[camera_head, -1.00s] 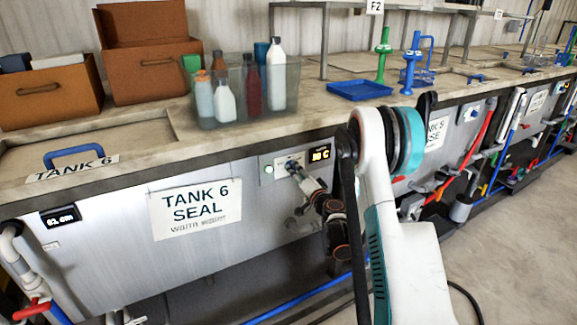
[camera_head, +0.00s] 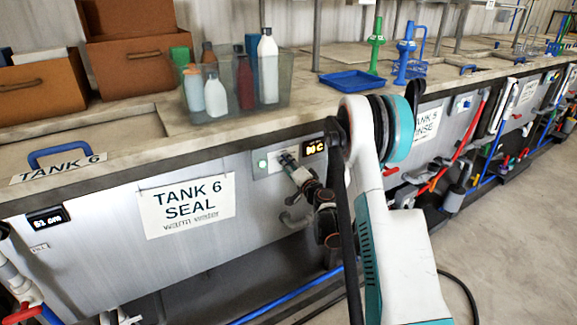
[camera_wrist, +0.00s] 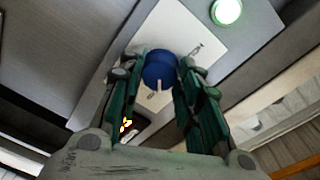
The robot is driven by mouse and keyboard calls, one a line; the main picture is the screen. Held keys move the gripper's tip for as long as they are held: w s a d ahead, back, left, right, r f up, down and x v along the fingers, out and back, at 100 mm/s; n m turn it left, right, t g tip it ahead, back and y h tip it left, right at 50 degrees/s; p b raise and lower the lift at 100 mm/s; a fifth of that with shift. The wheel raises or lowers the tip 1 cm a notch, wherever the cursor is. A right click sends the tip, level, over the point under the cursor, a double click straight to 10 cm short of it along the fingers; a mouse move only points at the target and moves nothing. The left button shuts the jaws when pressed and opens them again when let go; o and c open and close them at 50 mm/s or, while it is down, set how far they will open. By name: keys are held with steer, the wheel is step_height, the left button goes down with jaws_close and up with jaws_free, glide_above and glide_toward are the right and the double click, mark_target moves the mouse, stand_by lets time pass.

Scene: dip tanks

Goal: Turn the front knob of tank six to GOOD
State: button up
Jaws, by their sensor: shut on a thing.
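The front knob (camera_wrist: 160,69) of tank six is a round blue knob with a pale pointer, on a white plate (camera_wrist: 188,35) in the wrist view. My gripper (camera_wrist: 161,75) is shut on it, one green finger on each side. In the head view my gripper (camera_head: 290,164) reaches the small panel (camera_head: 269,164) on the tank front and hides the knob. The tank six sign (camera_head: 188,207) hangs left of it, reading "TANK 6 SEAL". The print around the knob is too small to read.
A lit green-white button (camera_wrist: 227,11) is near the plate. A yellow-digit display (camera_head: 315,147) sits right of the panel. A clear bin of bottles (camera_head: 238,93) stands on the counter above. A blue handle (camera_head: 60,154) is on the tank lid.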

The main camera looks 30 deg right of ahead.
steer(key=shift+m, duration=1.1)
steer(key=o, duration=1)
steer(key=shift+o, duration=0.2)
steer(key=shift+s, duration=0.1)
steer(key=s, duration=0.7)
steer(key=shift+s, duration=0.15)
steer(key=shift+r, duration=0.1)
